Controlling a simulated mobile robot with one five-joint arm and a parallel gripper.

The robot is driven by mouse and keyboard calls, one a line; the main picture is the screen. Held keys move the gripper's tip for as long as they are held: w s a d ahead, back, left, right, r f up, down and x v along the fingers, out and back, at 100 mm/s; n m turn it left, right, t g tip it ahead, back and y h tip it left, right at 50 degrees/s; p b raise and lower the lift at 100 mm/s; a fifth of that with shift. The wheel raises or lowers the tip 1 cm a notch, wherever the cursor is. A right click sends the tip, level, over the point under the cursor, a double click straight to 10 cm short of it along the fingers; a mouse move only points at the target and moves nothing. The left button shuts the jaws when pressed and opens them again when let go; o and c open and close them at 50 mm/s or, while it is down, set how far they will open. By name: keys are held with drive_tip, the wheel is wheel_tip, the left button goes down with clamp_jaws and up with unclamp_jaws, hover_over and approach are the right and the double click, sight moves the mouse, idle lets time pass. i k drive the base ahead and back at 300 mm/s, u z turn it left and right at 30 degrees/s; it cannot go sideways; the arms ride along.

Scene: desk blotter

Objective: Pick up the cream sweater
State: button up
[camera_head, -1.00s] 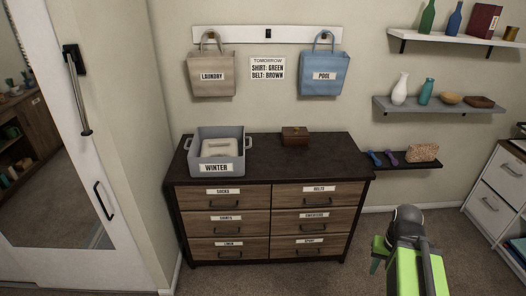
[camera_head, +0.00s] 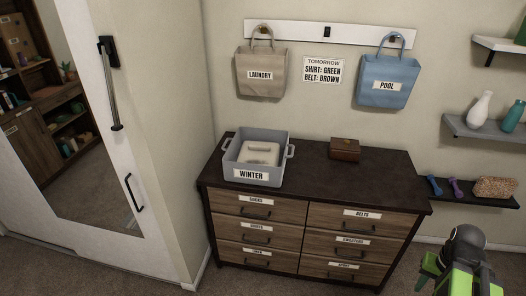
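A folded cream cloth, which looks like the sweater (camera_head: 262,153), lies in the grey bin labelled WINTER (camera_head: 251,175) on top of the dresser. The bin's walls hide its lower part. My green and black gripper (camera_head: 452,262) is at the lower right, in front of the dresser's right end and well away from the bin. Its fingers cannot be made out clearly, and nothing is seen in it.
The dark dresser top (camera_head: 320,185) has free room right of the bin, around a small brown box (camera_head: 345,149). Labelled drawers below are shut. A laundry bag (camera_head: 262,75) and a blue pool bag (camera_head: 388,82) hang above. A mirrored door (camera_head: 85,165) stands left.

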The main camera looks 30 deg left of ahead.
sight(260, 153)
drive_tip(key=i, duration=1.2)
drive_tip(key=u, duration=0.45)
drive_tip(key=k, duration=0.1)
drive_tip(key=u, duration=2.55)
drive_tip(key=i, duration=0.6)
drive_tip(key=z, duration=0.05)
